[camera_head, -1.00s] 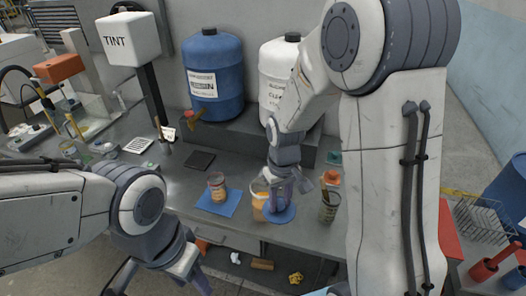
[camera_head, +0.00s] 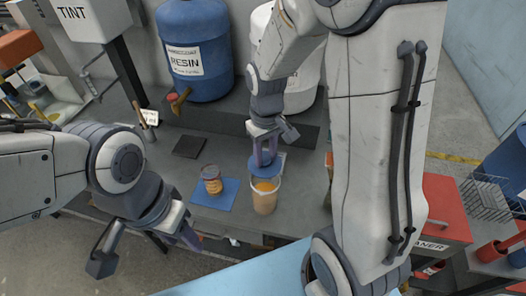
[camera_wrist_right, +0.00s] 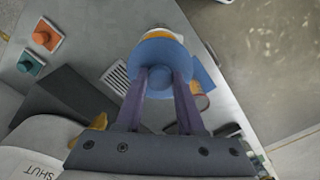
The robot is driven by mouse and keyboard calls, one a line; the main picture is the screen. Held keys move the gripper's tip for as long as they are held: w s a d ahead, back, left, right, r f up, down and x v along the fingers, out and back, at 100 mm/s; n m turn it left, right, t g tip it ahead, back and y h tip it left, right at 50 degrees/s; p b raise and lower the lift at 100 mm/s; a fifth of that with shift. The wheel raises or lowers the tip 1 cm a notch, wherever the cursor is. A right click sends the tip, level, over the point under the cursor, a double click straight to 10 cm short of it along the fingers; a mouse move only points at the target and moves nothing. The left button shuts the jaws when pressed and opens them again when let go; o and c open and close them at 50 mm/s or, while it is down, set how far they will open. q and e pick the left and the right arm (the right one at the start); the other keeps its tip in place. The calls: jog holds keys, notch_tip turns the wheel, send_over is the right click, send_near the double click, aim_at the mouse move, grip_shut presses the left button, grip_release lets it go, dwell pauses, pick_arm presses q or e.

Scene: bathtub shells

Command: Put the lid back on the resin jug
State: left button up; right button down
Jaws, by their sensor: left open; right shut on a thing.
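The resin jug (camera_head: 264,199), a clear container with amber liquid, stands upright on the bench near its front edge. My right gripper (camera_head: 264,152) is shut on the knob of the blue round lid (camera_head: 265,168). The lid is over the jug's far side and overlaps its mouth in the picture; I cannot tell whether they touch. In the right wrist view the lid (camera_wrist_right: 160,52) hides most of the jug, with the knob between the purple fingers of the gripper (camera_wrist_right: 160,82). My left gripper (camera_head: 146,248) is open and empty, low in front of the bench.
A smaller amber jar (camera_head: 212,181) stands on a blue mat (camera_head: 226,193), left of the jug. A blue RESIN drum (camera_head: 196,52) and a white drum (camera_head: 303,88) stand behind. A red box (camera_head: 446,206) is at right. A dark square pad (camera_head: 189,147) lies behind the jar.

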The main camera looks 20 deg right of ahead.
aim_at(266, 169)
notch_tip(266, 169, down, 4)
jog(key=b, duration=0.3)
jog(key=shift+r, duration=0.1)
jog(key=shift+f+b, duration=0.65)
jog(key=shift+f, duration=0.25)
jog(key=shift+p, duration=0.3)
jog(key=shift+f, duration=0.15)
dwell(1.0)
dwell(0.5)
grip_release()
dwell(0.6)
